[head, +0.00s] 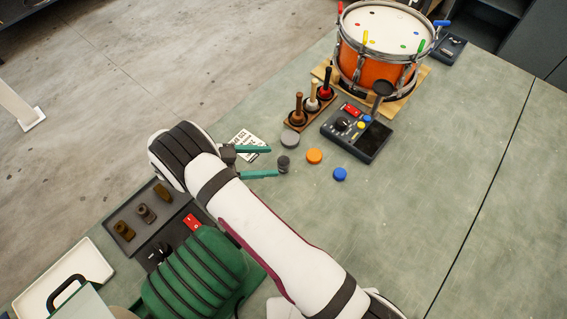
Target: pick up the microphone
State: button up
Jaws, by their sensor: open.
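My gripper (273,161) is open, with two teal fingers pointing right, low over the bench. A small dark grey, round-topped object (283,164) stands just beyond the fingertips, roughly in line with the gap between them. It may be the microphone, but it is too small to be sure. A dark round head on a short stalk (382,89) shows at the back of the black control box (368,144), beside the drum; it could also be a microphone. The gripper holds nothing that I can see.
Grey (290,138), orange (314,156) and blue (340,174) discs lie near the fingers. Behind are a rack of handled tools (325,92), an orange drum (365,68) and a printed card (246,142). A dark tray (122,228) and green case (190,278) are front left. The right bench is clear.

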aim_at(284, 160)
jog(key=x, duration=0.5)
jog(key=shift+s+d, duration=0.1)
jog(key=shift+d, duration=0.15)
grip_shut()
